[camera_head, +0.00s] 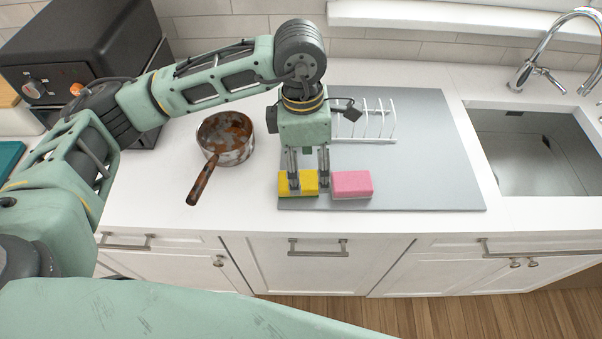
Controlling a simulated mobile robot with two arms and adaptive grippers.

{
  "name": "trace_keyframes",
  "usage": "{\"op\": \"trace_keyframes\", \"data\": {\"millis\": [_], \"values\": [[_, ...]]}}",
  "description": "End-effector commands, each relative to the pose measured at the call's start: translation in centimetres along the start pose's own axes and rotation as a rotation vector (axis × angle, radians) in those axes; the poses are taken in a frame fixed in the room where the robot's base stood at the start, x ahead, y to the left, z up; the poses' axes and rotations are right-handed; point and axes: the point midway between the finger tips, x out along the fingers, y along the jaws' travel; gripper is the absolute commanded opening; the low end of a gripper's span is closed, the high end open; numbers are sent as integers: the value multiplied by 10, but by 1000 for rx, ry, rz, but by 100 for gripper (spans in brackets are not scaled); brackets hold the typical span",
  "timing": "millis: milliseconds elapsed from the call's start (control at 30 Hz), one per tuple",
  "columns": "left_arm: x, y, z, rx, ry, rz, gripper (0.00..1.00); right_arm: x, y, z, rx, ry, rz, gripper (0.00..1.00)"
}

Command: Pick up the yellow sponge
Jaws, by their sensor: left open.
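The yellow sponge (284,185) lies flat at the front left corner of a grey mat (430,175) on the white counter. It has a dark green underside. My left gripper (309,184) points straight down over it, with its two fingers open. One finger is in front of the sponge's middle; the other is at its right end, by the gap to the pink sponge. The fingers hide part of the yellow sponge, and I cannot tell whether they touch it. My right gripper is not in view.
A pink sponge (352,184) lies close on the right. A white dish rack (375,122) stands behind on the mat. A rusty saucepan (228,140) is to the left, handle toward the front edge. A sink (530,150) with a faucet (545,55) is at right; a black oven (80,60) is back left.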

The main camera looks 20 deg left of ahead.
Motion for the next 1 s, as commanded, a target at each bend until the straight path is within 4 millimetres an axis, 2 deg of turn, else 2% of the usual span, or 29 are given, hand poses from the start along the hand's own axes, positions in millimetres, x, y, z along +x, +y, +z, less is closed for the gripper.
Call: {"op": "trace_keyframes", "data": {"millis": [67, 167, 367, 567, 700, 1000], "values": [[-3, 10, -12, -10, 48, 33, 69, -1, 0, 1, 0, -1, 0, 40], [2, 15, -18, -16, 71, 45, 69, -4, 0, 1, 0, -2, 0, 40], [23, 16, -20, -17, 72, 43, 69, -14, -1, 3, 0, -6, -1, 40], [48, 20, -25, -17, 71, 42, 69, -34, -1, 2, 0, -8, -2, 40], [66, 21, -25, -15, 68, 43, 69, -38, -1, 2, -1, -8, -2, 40], [72, 21, -25, -14, 66, 45, 68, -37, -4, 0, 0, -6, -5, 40]]}}
